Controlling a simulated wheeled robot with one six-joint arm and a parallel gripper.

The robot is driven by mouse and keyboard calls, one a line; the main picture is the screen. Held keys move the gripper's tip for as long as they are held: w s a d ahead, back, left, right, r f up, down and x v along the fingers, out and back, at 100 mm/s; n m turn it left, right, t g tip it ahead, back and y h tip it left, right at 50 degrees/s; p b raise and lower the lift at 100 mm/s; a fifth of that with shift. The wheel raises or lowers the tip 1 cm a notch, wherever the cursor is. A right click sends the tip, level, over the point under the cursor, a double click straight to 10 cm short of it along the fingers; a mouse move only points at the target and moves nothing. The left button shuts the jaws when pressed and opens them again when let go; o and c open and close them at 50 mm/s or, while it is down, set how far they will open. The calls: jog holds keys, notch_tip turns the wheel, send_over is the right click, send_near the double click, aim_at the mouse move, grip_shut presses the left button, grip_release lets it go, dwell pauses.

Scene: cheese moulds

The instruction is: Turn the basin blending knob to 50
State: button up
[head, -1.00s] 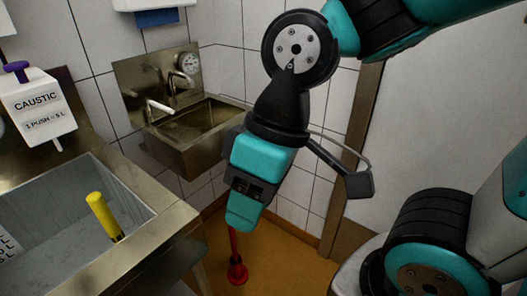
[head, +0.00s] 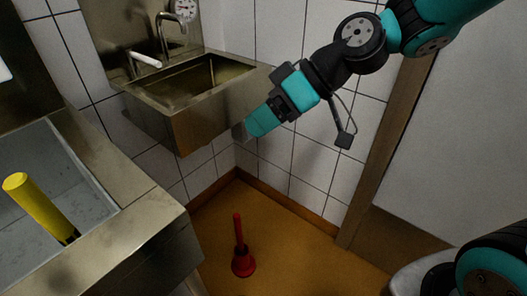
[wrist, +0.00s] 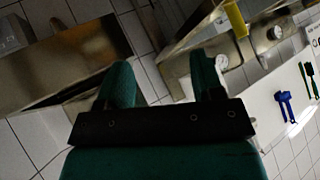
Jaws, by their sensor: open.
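The small steel basin (head: 195,95) hangs on the tiled wall in the head view. A curved tap (head: 164,38) and a white handle (head: 145,60) stand at its back. A round white dial (head: 185,10) sits above them, cut by the top edge. I cannot tell which of these is the blending knob, or read a setting. My gripper (head: 241,132) is just right of the basin's front corner, below its rim and apart from the tap. In the wrist view its fingers (wrist: 163,78) are apart with nothing between them.
A large steel sink (head: 150,205) with a yellow-handled tool (head: 38,208) is at left. A red plunger (head: 241,252) stands on the brown floor.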

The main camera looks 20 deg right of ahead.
jog(key=w+d+f+t+y+b, duration=0.1)
jog(key=w+d+f+t+b, duration=0.2)
jog(key=w+f+b, duration=0.4)
jog(key=w+d+f+t+y+b, duration=0.2)
jog(key=w+d+f+b, duration=0.15)
jog(key=w+f, duration=0.4)
jog(key=w+d+f+m+t+h+b, duration=0.1)
jog(key=w+d+f+m+t+b, duration=0.2)
jog(key=d+f, duration=0.35)
jog(key=w+d+f+t+h+b, duration=0.1)
jog(key=w+d+f+t+b, duration=0.25)
jog(key=d+f+b, duration=0.35)
jog(key=shift+t, duration=0.45)
jog(key=p+x, duration=0.3)
jog(key=x, duration=0.3)
jog(key=a+p+x, duration=0.1)
jog(key=p+x, duration=0.2)
jog(key=x, duration=0.3)
jog(key=s+f+p+x, duration=0.1)
jog(key=p+x, duration=0.3)
jog(key=x, duration=0.2)
jog(key=shift+a, duration=0.25)
jog(key=c, duration=0.9)
